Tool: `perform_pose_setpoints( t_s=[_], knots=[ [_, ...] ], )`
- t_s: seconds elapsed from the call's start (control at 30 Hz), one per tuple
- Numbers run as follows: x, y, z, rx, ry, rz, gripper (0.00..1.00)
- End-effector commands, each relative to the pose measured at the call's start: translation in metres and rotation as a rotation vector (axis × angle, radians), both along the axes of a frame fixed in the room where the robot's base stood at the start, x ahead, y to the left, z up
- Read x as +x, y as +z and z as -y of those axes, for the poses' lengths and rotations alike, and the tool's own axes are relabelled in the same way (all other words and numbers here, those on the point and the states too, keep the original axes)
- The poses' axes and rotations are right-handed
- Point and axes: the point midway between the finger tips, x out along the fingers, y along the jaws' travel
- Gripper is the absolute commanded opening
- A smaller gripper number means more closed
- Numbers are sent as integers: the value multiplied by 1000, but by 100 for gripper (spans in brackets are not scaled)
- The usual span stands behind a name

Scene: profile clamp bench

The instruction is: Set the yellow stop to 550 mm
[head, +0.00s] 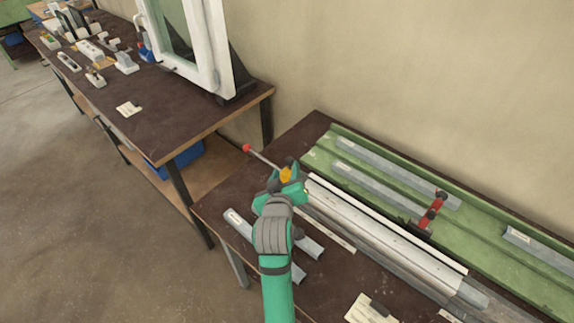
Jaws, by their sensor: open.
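A small yellow-orange piece (286,175), which looks like the yellow stop, shows at the left end of the long pale rail (385,232). My gripper (290,188) is right at this piece, over the rail's left end. Its jaws are open, but the fingers are small and partly hidden by my wrist, so I cannot tell whether they touch the piece. A thin rod with a red knob (246,148) sticks out to the left beside the piece. I cannot read any scale marks or the stop's position in millimetres.
A red and black clamp (432,210) stands behind the rail, by the green tray (485,248) with several grey profiles. More profiles (238,224) lie left of my arm. A note (368,311) lies at the front. A second bench (165,112) holds a white window frame (222,60).

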Motion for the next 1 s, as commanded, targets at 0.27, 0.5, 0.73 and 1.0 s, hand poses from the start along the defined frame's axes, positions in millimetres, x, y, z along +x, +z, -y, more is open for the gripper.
perform_pose_setpoints(
  t_s=[0.27, 0.5, 0.73, 1.0],
  knots=[
    [-23, 8, -3, -1, 0, -1, 42],
    [-24, 8, -3, 0, 0, -1, 42],
    [-24, 8, -3, 0, 0, -1, 42],
    [-24, 8, 2, 0, -8, -1, 42]
  ],
)
